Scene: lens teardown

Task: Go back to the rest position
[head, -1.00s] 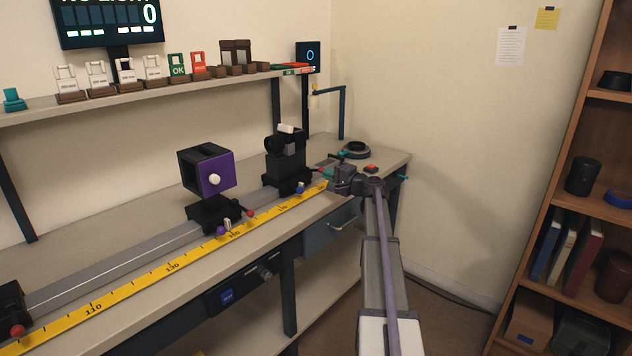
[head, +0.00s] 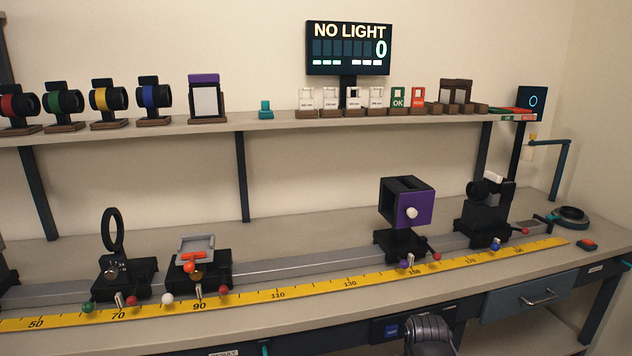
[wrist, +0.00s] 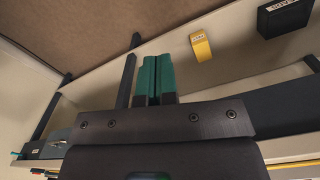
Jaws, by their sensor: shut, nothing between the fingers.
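My gripper (wrist: 158,75) shows in the wrist view with its two teal fingers side by side, shut and with nothing between them. It is away from the items on the bench. In the head view only a grey rounded part of my arm shows at the bottom edge, right of centre, in front of the bench; the fingers are hidden there.
A bench with a rail and yellow scale (head: 350,287) carries a lens holder (head: 112,240), an orange-marked mount (head: 200,265), a purple box (head: 412,208) and a black device (head: 485,205). The shelf (head: 280,122) above holds coloured filters and cards. A display (head: 348,48) reads "NO LIGHT 0".

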